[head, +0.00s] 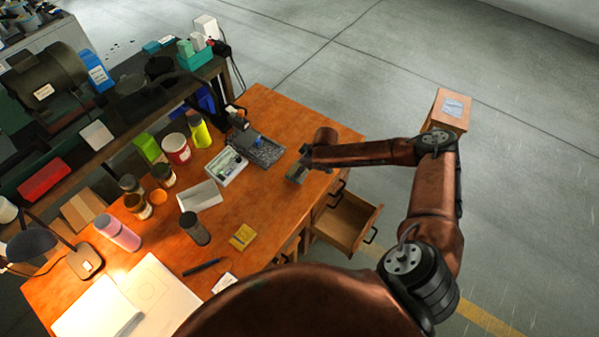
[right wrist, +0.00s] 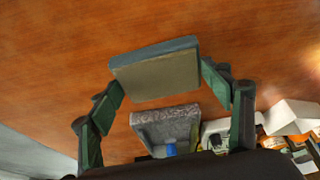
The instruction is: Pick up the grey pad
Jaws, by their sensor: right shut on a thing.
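The grey pad (right wrist: 155,72) is a small block with a grey-blue edge and an olive-grey face. In the right wrist view it sits between the two green-padded fingers of my right gripper (right wrist: 163,80), which is shut on it. In the head view my right gripper (head: 299,172) is over the right part of the wooden desk, near its drawer side. The pad is hard to separate from the gripper there. I cannot tell whether the pad touches the desk. My left gripper is not in view.
A speckled grey tray (head: 268,154) with a blue item lies close to the gripper, beside a white tray (head: 225,168). A yellow-green bottle (head: 199,131) and red tin (head: 177,149) stand further left. An open drawer (head: 345,222) juts out below the desk edge.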

